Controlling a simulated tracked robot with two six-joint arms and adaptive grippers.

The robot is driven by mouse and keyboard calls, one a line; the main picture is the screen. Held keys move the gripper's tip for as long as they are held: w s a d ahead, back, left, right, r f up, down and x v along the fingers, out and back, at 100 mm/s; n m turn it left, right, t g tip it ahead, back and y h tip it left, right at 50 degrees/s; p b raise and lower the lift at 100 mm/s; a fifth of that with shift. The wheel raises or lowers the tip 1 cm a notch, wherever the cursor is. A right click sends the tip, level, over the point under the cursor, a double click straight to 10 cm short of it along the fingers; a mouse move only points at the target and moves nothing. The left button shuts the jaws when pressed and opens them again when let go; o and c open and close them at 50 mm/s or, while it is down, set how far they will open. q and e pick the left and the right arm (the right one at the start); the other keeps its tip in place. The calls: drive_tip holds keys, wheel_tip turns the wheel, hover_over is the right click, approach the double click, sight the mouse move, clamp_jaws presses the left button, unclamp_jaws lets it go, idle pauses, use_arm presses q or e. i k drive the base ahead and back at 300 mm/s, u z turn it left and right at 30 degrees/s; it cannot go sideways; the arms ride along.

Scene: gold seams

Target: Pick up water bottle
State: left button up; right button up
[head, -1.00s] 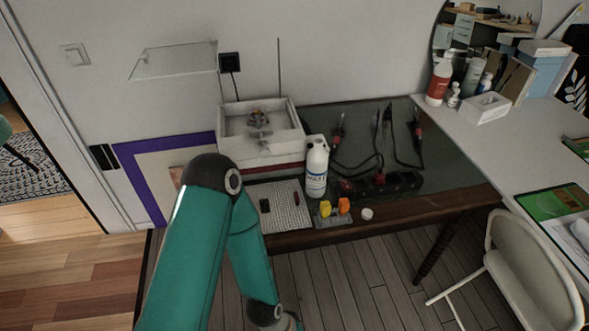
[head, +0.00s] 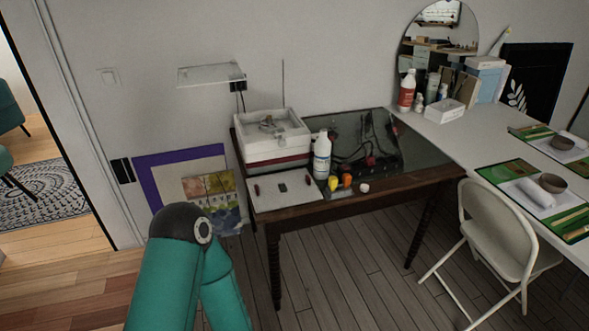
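A white water bottle (head: 322,156) with a dark label stands upright near the front of the dark glass-topped table (head: 405,146). It is just right of a white box and behind small yellow and orange items. My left arm, green with a black elbow, comes up at the lower left, apart from the table. Its gripper is out of the picture. My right arm and gripper do not show.
A white box (head: 271,137), a light tray (head: 285,189) and dark cabled tools (head: 365,150) crowd the bottle. A white chair (head: 497,232) stands at a white desk (head: 450,132) on the right. A framed picture (head: 190,182) leans against the wall. Wooden floor is free in front.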

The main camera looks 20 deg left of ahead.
sight(323, 145)
drive_tip(key=u, duration=0.9)
drive_tip(key=k, duration=0.15)
drive_tip(key=u, duration=0.15)
drive_tip(key=i, duration=0.8)
drive_tip(key=u, duration=0.1)
